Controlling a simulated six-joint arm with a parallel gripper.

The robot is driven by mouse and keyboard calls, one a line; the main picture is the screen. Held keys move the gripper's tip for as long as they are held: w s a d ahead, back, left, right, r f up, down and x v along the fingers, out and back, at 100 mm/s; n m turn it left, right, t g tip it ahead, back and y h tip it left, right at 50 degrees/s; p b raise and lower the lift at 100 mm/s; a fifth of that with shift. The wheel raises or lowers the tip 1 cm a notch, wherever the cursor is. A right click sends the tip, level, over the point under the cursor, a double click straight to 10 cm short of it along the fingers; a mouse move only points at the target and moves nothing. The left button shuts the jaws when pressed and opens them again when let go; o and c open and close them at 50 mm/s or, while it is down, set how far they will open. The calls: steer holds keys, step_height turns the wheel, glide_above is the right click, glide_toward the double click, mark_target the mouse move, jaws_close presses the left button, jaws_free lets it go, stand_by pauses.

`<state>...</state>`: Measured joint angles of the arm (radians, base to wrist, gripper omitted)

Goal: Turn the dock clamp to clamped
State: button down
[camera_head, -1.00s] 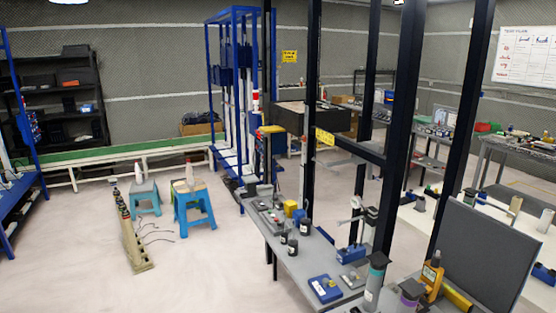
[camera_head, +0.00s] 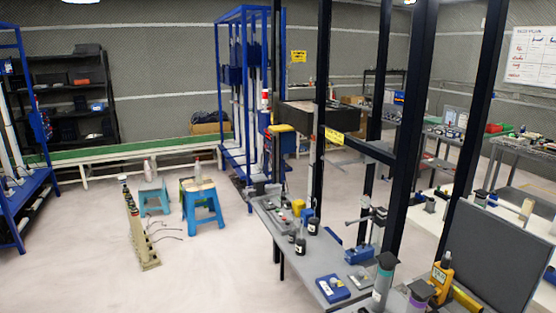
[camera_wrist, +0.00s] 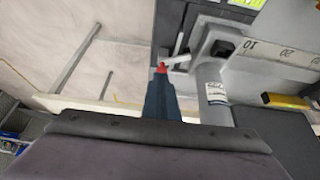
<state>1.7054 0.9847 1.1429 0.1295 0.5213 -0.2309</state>
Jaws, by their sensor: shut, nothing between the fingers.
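A blue block with a pale grey upright post and cross lever, which looks like the dock clamp (camera_head: 358,255), stands on the grey bench in the head view. I cannot read its lever setting at this size. My gripper (camera_wrist: 162,70) shows in the wrist view as one dark tapered shape with a red tip, its fingers together and nothing between them. Just right of the tip are a short pale lever and a grey bracket (camera_wrist: 224,42) above a labelled grey cylinder (camera_wrist: 214,92). I cannot tell whether the tip touches the lever. My gripper is not evident in the head view.
Blue stools (camera_head: 203,207) stand on open floor at left.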

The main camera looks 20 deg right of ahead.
steer(key=shift+f+b, duration=1.15)
steer(key=shift+f, duration=0.85)
steer(key=shift+d, duration=0.25)
steer(key=shift+d+r, duration=0.1)
steer(key=shift+a, duration=0.35)
step_height(320, 180, up, 6)
steer(key=p, duration=0.3)
